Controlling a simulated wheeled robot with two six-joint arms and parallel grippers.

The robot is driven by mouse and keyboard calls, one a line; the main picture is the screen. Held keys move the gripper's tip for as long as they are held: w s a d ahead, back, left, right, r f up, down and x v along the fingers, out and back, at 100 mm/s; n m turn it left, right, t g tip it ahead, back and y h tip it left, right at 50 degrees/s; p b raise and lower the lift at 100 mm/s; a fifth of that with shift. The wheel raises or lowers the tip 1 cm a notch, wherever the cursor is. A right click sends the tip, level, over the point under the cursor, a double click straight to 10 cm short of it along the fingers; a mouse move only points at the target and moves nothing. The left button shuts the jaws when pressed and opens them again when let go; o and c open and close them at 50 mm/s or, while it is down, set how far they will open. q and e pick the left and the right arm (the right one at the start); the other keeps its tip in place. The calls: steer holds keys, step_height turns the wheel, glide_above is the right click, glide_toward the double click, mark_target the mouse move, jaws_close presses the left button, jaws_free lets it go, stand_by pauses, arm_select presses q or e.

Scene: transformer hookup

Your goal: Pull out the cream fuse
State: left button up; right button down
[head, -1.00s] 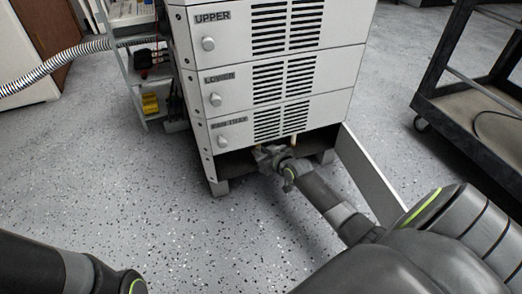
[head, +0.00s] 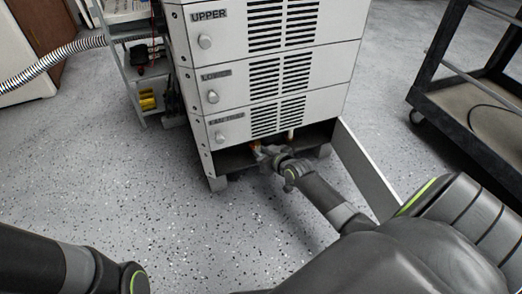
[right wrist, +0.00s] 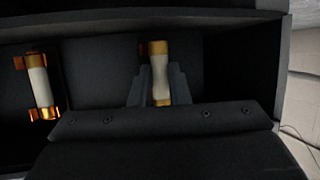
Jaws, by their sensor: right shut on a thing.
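In the right wrist view a cream fuse (right wrist: 161,75) with brass-coloured end caps stands between the two dark fingers of my right gripper (right wrist: 160,85). The gripper is shut on its middle. I cannot tell whether its ends still sit in clips. A second pale fuse (right wrist: 38,82) with copper-coloured clips at both ends is to the left, apart from the gripper. In the head view my right gripper (head: 268,154) reaches into the dark opening under the cabinet's lowest drawer, and the fuses there are too small to make out well. My left gripper is out of view.
The white cabinet (head: 215,71) has drawers above the opening. A pale panel (head: 366,172) stands out at the opening's right side, close to my right arm. A dark cart (head: 470,115) is at the right. The speckled floor (head: 150,205) in front is clear.

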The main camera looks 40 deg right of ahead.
steer(key=shift+s+a+p, duration=0.2)
steer(key=shift+s+p, duration=0.15)
steer(key=shift+s, duration=0.45)
steer(key=shift+s+a+p, duration=0.2)
steer(key=shift+s+p, duration=0.15)
steer(key=shift+s, duration=0.5)
steer(key=shift+s+a+p, duration=0.2)
steer(key=shift+s+p, duration=0.15)
steer(key=shift+s, duration=0.45)
